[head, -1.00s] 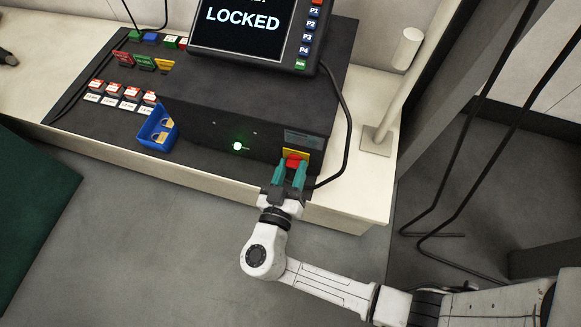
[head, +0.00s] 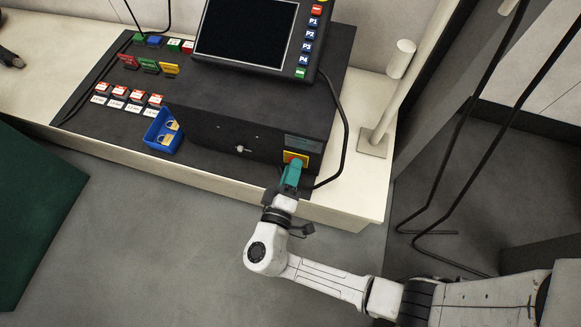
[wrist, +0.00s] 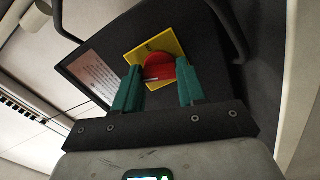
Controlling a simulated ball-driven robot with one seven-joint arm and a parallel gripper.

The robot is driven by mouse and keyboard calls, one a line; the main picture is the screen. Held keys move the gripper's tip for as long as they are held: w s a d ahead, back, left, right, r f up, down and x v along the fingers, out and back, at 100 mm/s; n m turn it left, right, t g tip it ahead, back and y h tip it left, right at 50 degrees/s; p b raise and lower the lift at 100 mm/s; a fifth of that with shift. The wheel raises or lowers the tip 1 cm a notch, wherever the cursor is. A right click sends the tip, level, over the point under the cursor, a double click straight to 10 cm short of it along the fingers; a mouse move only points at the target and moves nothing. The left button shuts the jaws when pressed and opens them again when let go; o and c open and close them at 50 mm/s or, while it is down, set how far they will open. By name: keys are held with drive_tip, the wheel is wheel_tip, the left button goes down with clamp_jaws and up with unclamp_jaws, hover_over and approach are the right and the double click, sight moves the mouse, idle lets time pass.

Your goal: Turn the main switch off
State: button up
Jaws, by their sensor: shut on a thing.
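The main switch is a red rotary knob (head: 292,158) on a yellow plate (head: 305,160), on the front of the dark control box near its right end. In the wrist view the red knob (wrist: 160,66) sits between my teal fingertips, and its yellow plate (wrist: 138,53) looks tilted. My gripper (head: 291,170) is shut on the knob, and it also shows in the wrist view (wrist: 160,82). In the head view the fingers are lined up one over the other and hide part of the knob. The screen (head: 246,32) is black. The small lamp (head: 242,149) is unlit.
A blue bin (head: 161,133) stands left of the control box (head: 215,128). Several labelled buttons and colored tags lie farther left. A black cable (head: 345,115) runs down the box's right side. A white post (head: 388,100) stands at right. The floor in front is clear.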

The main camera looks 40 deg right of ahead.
drive_tip(key=n+p, duration=0.1)
drive_tip(key=n, duration=0.2)
drive_tip(key=shift+w+a+r+n, duration=0.1)
drive_tip(key=shift+n, duration=0.2)
drive_tip(key=shift+p, duration=0.3)
drive_tip(key=o, duration=1.1)
drive_tip(key=shift+c, duration=0.2)
drive_tip(key=v, duration=1)
drive_tip(key=shift+s+a+p, duration=0.25)
drive_tip(key=shift+a+p, duration=0.05)
drive_tip(key=shift+p, duration=0.1)
